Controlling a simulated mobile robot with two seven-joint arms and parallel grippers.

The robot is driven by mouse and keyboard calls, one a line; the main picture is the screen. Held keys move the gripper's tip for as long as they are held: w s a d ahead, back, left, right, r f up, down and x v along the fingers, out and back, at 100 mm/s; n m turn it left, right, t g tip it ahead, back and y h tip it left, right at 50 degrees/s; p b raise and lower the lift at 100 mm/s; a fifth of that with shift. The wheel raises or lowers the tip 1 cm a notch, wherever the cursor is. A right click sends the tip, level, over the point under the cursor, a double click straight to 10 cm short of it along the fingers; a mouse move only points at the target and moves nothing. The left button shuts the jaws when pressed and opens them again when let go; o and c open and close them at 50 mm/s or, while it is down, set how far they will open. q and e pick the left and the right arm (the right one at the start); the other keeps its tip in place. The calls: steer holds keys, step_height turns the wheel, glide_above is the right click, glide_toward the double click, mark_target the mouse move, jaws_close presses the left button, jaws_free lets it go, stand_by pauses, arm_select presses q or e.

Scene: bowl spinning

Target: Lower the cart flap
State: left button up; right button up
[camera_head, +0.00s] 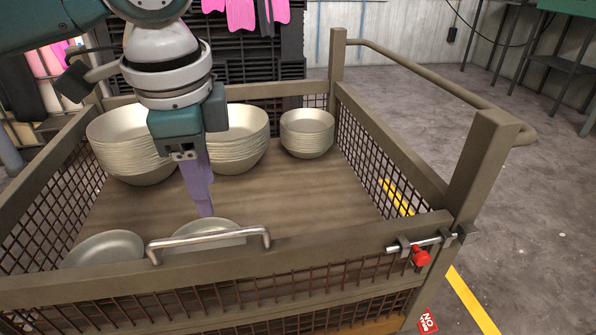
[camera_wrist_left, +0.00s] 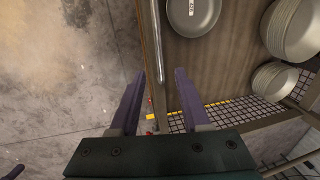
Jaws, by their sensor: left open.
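The cart flap (camera_head: 330,247) is the upright front panel of the cart, with a brown top rail and mesh below. A grey metal handle (camera_head: 208,238) stands on its top rail; it also shows in the left wrist view (camera_wrist_left: 157,55). A sliding bolt with a red knob (camera_head: 422,257) sits at the flap's right end, by the corner post. My left gripper (camera_head: 205,213) points down just above the handle. In the left wrist view its open fingers (camera_wrist_left: 159,75) lie on either side of the handle's line, with no visible grip.
The cart floor (camera_head: 290,195) holds stacks of bowls at the back (camera_head: 236,140) and separate bowls near the flap (camera_head: 105,250). A corner post (camera_head: 478,170) and push rail (camera_head: 440,78) stand at right.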

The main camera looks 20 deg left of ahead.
mark_target(218, 234)
arm_select(q)
steer(key=f+b, duration=0.1)
steer(key=f, duration=0.2)
steer(key=w+f+b, duration=0.1)
steer(key=f, duration=0.2)
steer(key=a+f+b, duration=0.1)
steer(key=f+b, duration=0.1)
steer(key=f, duration=0.1)
steer(key=shift+w+f, duration=0.15)
jaws_close()
stand_by(1.1)
